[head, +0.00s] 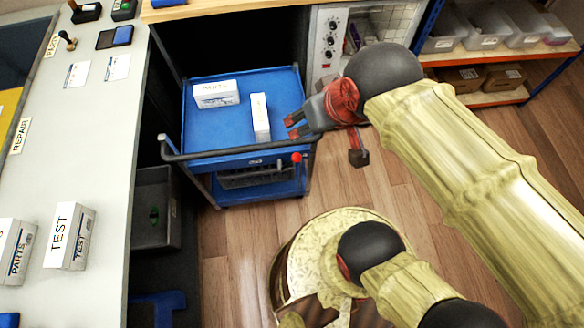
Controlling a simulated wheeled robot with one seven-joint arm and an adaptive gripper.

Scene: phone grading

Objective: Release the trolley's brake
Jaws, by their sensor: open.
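The blue trolley (196,137) stands between the grey bench and the shelving, with a dark push handle (220,156) along its near side. A small red knob (296,157), which looks like the brake lever's end, sticks up near the handle's right end. My gripper (293,126) is open and empty at the trolley's right edge, with its fingers pointing left. It is above the red knob in the picture and looks apart from it. The knob's lower part and the trolley's wheels cannot be made out clearly.
A white PARTS box (216,94) and another white box (260,117) lie on the trolley's top. The bench (100,140) at left holds a TEST box (70,236). A rack with bins (490,30) stands at the back right. Wooden floor (230,240) is clear in front of the trolley.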

